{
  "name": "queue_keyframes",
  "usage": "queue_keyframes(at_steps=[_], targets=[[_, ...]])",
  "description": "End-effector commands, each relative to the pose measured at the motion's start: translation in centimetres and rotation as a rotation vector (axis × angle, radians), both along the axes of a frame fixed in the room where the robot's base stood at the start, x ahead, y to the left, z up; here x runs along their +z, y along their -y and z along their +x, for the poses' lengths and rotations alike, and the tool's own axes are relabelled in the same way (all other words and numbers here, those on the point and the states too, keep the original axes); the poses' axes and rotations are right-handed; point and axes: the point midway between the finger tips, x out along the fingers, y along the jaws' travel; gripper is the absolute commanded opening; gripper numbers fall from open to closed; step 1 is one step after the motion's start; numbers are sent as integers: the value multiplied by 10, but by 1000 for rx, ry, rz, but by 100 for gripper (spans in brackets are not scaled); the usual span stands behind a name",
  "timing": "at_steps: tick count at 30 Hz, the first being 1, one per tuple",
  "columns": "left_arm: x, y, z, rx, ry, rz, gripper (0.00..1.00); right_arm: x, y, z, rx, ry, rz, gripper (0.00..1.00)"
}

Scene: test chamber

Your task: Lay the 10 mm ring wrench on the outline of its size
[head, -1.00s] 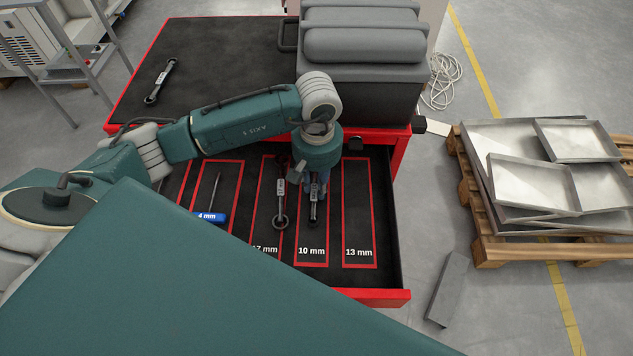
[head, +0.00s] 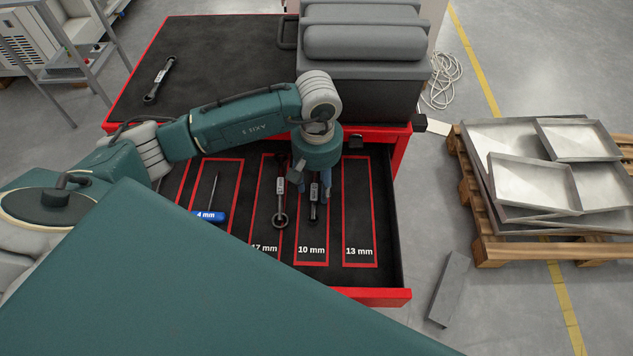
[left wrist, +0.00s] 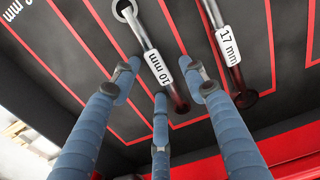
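The 10 mm ring wrench (left wrist: 150,50) has a white size label and lies within the red 10 mm outline (head: 311,263) in the open drawer. In the head view it is partly hidden under my left gripper (head: 313,192). My left gripper points down over it. Its blue fingers are spread apart on both sides of the wrench, and the left wrist view (left wrist: 160,90) shows gaps between fingers and shaft. The wrench looks to rest on the drawer's dark floor. My right gripper is not in view.
A blue-handled screwdriver (head: 208,215) lies further left. The 13 mm outline (head: 359,263) is empty. Another wrench (head: 160,80) lies on the cabinet top beside a grey case (head: 362,90).

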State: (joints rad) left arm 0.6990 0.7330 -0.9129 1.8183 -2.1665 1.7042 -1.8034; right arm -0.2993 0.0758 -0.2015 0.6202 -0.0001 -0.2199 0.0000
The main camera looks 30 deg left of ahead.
Motion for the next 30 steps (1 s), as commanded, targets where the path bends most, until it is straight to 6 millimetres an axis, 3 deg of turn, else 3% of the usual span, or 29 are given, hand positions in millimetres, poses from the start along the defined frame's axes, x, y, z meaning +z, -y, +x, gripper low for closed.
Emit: queue_keyframes(at_steps=[8, 21, 30], targets=[[8, 0, 0, 0, 1, 0, 44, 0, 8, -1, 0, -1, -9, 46], [94, 0, 2, 0, 4, 0, 44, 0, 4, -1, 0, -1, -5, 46], [120, 0, 0, 0, 0, 1, 44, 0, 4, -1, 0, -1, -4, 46]])
